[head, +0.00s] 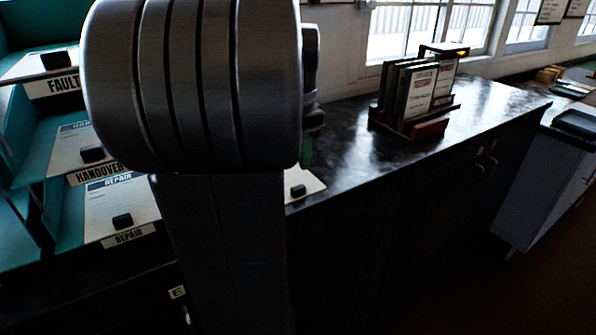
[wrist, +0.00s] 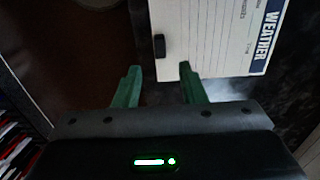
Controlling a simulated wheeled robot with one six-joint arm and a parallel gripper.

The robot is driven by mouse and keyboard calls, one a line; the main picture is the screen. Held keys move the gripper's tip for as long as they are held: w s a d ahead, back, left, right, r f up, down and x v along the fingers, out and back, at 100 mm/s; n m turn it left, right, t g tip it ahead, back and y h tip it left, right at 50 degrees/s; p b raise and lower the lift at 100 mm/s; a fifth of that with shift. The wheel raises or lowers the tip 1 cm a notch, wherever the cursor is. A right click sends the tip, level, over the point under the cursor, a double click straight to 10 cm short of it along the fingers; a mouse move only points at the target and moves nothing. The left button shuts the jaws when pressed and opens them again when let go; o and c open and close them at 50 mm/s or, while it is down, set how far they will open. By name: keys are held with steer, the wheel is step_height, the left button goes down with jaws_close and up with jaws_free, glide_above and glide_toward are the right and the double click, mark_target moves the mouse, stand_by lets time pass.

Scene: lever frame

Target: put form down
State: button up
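A white form headed WEATHER (wrist: 215,35) with a small black knob (wrist: 159,45) near its edge lies on the dark counter in the wrist view. In the head view, a corner of a white form with a black knob (head: 298,190) shows on the counter beside my arm; the rest is hidden. My gripper (wrist: 159,68) has its two green fingers apart, with nothing between them. The knob is just beyond the fingertips, roughly in line with the gap. In the head view my arm hides most of the gripper.
A teal rack at left holds forms above labels FAULT (head: 63,85), HANDOVER (head: 103,174) and REPAIR (head: 128,237). A dark holder with upright cards (head: 415,100) stands further back on the black counter (head: 345,140). Counter between form and holder is clear.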

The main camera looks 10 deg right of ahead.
step_height(320, 180, up, 4)
steer(key=shift+f, duration=0.1)
stand_by(0.4)
step_height(320, 180, down, 12)
steer(key=shift+f+b, duration=0.15)
steer(key=shift+b, duration=0.15)
steer(key=shift+r, duration=2)
